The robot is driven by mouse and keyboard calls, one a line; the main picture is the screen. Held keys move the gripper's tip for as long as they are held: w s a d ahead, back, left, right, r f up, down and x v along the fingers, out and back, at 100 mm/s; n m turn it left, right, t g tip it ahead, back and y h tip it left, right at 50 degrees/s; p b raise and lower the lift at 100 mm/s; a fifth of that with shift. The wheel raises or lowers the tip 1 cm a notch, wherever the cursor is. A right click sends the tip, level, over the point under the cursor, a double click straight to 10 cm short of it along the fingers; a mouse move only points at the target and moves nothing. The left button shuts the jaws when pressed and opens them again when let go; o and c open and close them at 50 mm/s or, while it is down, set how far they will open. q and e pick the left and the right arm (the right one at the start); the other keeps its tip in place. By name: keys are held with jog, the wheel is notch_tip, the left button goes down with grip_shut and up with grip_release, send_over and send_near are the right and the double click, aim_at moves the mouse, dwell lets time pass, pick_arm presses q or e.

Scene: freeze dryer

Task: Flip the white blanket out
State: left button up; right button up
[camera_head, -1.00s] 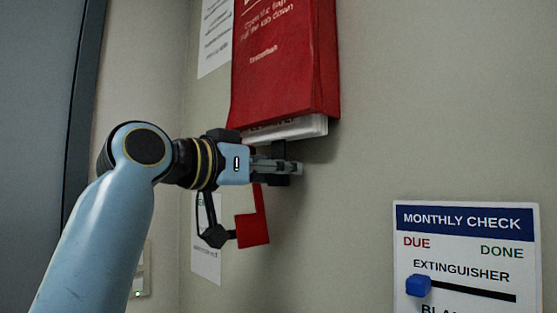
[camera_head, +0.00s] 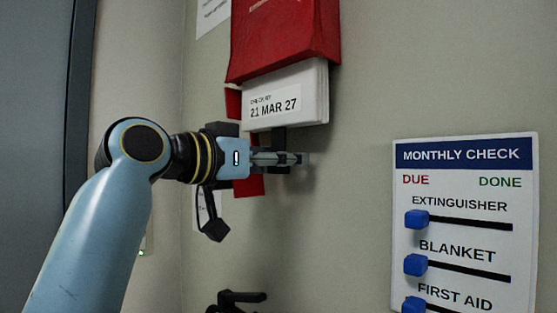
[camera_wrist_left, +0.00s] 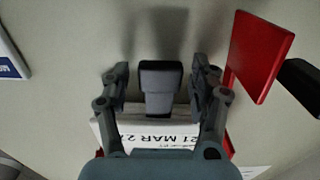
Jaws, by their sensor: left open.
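The white blanket (camera_head: 300,97) hangs partly out of the bottom of the red wall case (camera_head: 285,40), its lower end showing a label dated 21 MAR 27. A black tab (camera_head: 279,140) sticks down from the blanket's lower edge. My left gripper (camera_head: 295,159) is just below the blanket, in front of the wall. In the left wrist view, my left gripper (camera_wrist_left: 160,85) is open, with the black tab (camera_wrist_left: 160,85) between its fingers and small gaps on both sides. The blanket's labelled end (camera_wrist_left: 155,138) shows there too. My right gripper is out of view.
A monthly check board (camera_head: 465,225) with blue sliders is on the wall at the right. A red piece (camera_head: 249,186) hangs behind my left gripper; it also shows in the wrist view (camera_wrist_left: 260,55). A black handle (camera_head: 240,298) shows at the bottom. The wall between is clear.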

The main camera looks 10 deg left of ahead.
pick_arm(q)
jog(key=shift+s+a, duration=0.1)
jog(key=v, duration=1.1)
jog(key=shift+s, duration=0.35)
jog(key=shift+a, duration=0.15)
